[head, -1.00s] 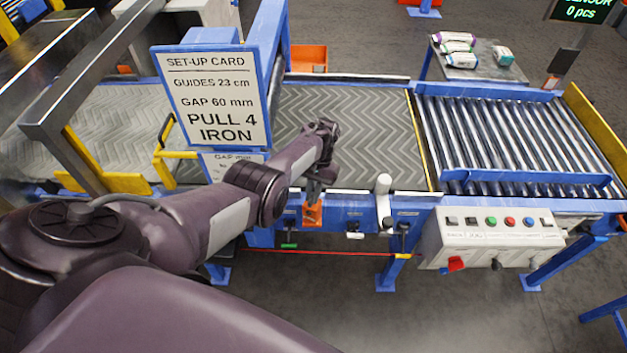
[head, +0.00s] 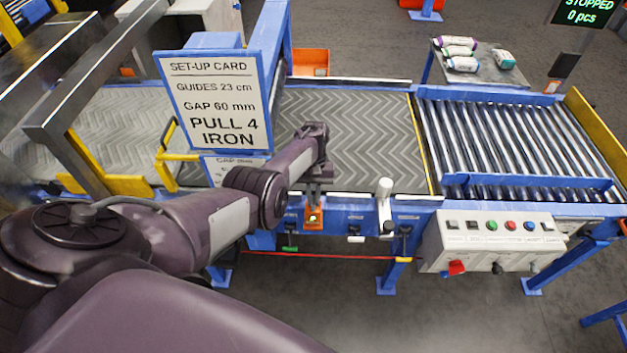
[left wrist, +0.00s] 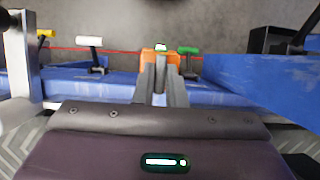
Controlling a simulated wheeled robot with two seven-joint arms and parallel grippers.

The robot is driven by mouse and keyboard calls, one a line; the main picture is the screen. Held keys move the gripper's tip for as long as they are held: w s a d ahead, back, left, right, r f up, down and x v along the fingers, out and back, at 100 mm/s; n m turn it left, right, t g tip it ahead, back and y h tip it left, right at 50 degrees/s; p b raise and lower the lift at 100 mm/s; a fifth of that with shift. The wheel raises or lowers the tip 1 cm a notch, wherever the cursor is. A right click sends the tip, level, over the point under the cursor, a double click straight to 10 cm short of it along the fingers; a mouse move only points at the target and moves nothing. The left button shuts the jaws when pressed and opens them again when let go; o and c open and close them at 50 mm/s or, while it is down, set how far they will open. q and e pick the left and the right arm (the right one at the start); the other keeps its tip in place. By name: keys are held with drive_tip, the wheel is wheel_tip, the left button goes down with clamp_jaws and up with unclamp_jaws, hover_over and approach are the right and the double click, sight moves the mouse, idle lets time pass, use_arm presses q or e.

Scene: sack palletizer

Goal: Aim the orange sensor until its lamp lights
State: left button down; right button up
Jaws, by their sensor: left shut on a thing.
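The orange sensor (head: 314,220) sits on the blue front rail of the conveyor, below my left wrist. A small lamp on its face shows lit, yellow-green, in the head view. My left gripper (head: 314,188) points down at it and is shut on it. In the left wrist view the sensor (left wrist: 160,56) is at the tips of my left gripper (left wrist: 161,72), with a pale bright spot on its top. The fingers hide part of it. The display (head: 585,12) at the top right reads "STOPPED 0 pcs". My right gripper is not in view.
A control box (head: 490,240) with buttons is further right. The set-up card (head: 213,105) stands left of my wrist. The belt (head: 370,130) is bare, and the roller table (head: 510,140) is empty.

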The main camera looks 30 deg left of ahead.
use_arm(q)
drive_tip(key=c, duration=1.5)
unclamp_jaws()
drive_tip(key=shift+r, duration=0.1)
drive_tip(key=p+v, duration=0.2)
drive_tip(key=v, duration=0.5)
drive_tip(key=shift+w+a+r, duration=0.1)
drive_tip(key=shift+r, duration=0.2)
